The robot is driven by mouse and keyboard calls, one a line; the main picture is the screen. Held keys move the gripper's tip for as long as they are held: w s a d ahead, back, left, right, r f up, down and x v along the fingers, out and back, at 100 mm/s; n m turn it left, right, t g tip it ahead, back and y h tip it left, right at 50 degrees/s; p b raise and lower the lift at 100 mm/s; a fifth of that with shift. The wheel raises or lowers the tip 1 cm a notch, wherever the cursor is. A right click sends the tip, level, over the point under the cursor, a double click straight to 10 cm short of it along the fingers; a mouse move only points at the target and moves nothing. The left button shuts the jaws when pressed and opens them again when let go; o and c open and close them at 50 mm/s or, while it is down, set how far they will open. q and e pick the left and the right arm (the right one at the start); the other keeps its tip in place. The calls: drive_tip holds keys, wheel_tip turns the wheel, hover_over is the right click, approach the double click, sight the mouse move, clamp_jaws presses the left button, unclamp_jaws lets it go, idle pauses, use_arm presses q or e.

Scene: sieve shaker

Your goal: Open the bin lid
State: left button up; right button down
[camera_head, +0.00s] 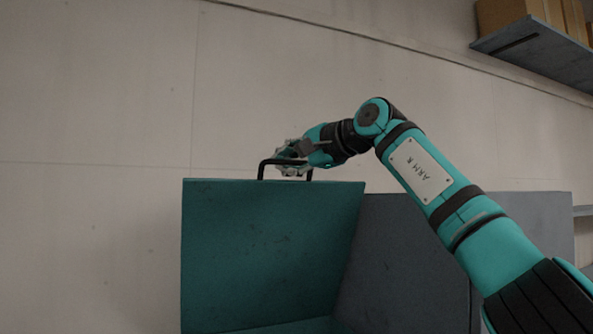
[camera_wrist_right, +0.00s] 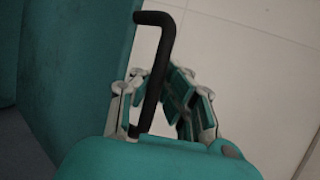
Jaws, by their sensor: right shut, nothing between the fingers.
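The bin lid (camera_head: 265,250) is a teal panel that appears raised steeply in the head view, its black bar handle (camera_head: 261,170) along the top edge. My right gripper (camera_head: 293,157) is at this handle, its fingers overlapping the bar in the picture. In the right wrist view the handle (camera_wrist_right: 161,50) runs close past the fingers of my right gripper (camera_wrist_right: 170,82). The fingers are shut with nothing pinched between them. The lid (camera_wrist_right: 78,75) fills the left of that view. I cannot tell whether the fingers touch the bar. My left gripper is not in view.
A grey-blue panel (camera_head: 410,260) stands to the right of the lid, partly behind my right arm. A plain pale wall or floor surface (camera_head: 100,120) lies beyond. A shelf (camera_head: 535,45) with brown boxes (camera_head: 515,14) is at the upper right.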

drive_tip(key=shift+a+r, duration=0.15)
drive_tip(key=shift+r, duration=0.2)
drive_tip(key=c, duration=1.9)
unclamp_jaws()
drive_tip(key=o, duration=0.5)
drive_tip(key=shift+s+r, duration=0.1)
drive_tip(key=shift+s, duration=0.35)
drive_tip(key=shift+w, duration=0.3)
drive_tip(key=v, duration=1.2)
drive_tip(key=shift+s, duration=0.25)
